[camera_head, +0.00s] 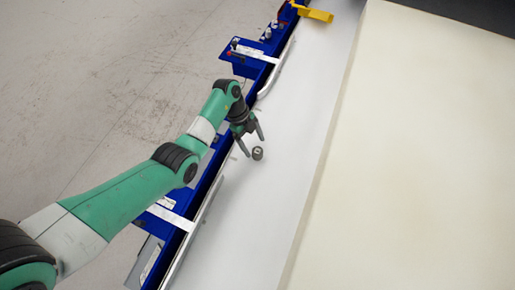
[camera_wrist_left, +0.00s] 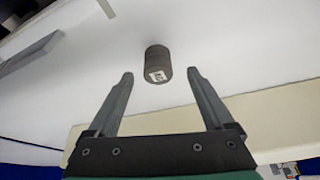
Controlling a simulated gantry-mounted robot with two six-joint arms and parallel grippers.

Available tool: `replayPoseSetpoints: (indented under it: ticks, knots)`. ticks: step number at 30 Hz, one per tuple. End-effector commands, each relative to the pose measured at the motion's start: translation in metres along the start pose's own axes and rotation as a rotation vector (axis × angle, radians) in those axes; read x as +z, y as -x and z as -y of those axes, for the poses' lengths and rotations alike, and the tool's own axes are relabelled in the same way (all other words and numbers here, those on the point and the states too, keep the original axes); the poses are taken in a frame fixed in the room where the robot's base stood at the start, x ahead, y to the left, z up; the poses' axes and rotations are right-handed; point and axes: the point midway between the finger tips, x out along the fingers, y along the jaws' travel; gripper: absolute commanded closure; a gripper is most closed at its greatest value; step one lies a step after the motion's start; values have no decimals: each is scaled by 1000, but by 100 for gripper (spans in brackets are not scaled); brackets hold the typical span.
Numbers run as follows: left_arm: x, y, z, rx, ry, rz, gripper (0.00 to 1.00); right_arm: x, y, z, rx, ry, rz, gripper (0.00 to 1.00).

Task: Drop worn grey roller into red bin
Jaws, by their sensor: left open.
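The worn grey roller (camera_head: 257,153) is a small dark grey cylinder on the white surface, close to the metal rail. In the left wrist view the roller (camera_wrist_left: 157,62) shows a white label on its side and lies just beyond the fingertips, between their lines. My left gripper (camera_head: 249,145) is open and empty, its fingers pointing towards the roller; its two spread fingers also show in the left wrist view (camera_wrist_left: 160,76). No red bin is in view. My right gripper is not in view.
A large cream foam block (camera_head: 430,150) covers the right side of the white surface (camera_head: 300,110). A blue machine frame with a metal rail (camera_head: 195,235) runs along the left edge. A yellow part (camera_head: 318,15) sits at the top.

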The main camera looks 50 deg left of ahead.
Motion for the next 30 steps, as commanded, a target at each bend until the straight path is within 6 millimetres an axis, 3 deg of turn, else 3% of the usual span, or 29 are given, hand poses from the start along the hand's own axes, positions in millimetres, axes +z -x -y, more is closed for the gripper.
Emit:
replayPoseSetpoints:
  ticks: [9,17,20,30]
  knots:
    - [2,-47,-4,2,-1,0,14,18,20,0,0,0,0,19]
    - [0,-51,-3,-1,-1,1,14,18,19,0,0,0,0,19]
    - [0,-51,-3,-1,-1,0,29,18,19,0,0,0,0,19]
    - [0,-51,-3,0,-1,0,90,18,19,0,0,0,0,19]
